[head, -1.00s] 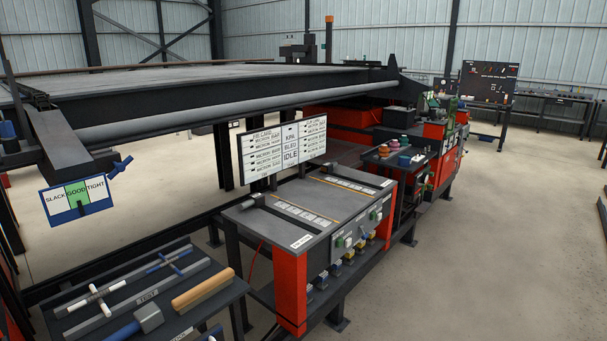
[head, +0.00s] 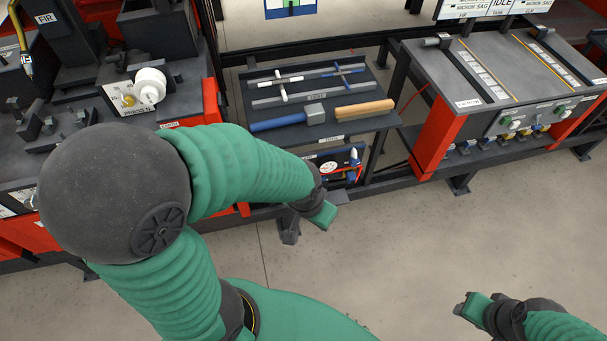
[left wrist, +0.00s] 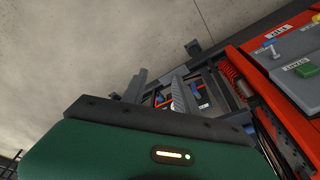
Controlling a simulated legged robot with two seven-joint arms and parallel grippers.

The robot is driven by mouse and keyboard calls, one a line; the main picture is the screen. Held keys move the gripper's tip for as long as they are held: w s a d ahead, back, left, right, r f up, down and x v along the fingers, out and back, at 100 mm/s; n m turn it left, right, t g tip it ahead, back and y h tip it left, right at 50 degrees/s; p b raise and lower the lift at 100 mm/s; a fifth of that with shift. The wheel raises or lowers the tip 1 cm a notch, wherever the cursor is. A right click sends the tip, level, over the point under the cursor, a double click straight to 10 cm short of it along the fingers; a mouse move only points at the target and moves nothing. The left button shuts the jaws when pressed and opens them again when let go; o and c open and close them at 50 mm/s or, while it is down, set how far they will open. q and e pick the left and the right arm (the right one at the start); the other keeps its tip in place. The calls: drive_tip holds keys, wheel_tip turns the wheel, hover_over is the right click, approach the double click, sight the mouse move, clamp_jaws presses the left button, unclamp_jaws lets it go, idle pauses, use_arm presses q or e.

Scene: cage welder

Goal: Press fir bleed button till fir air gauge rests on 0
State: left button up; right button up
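My right gripper (head: 470,305) is low at right over bare floor, away from the machines.
A red-legged bench (head: 437,135) stands right. In the left wrist view, a red panel has a green button (left wrist: 306,70). The floor in front is clear.

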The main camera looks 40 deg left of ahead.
use_arm(q)
clamp_jaws()
idle(1.4)
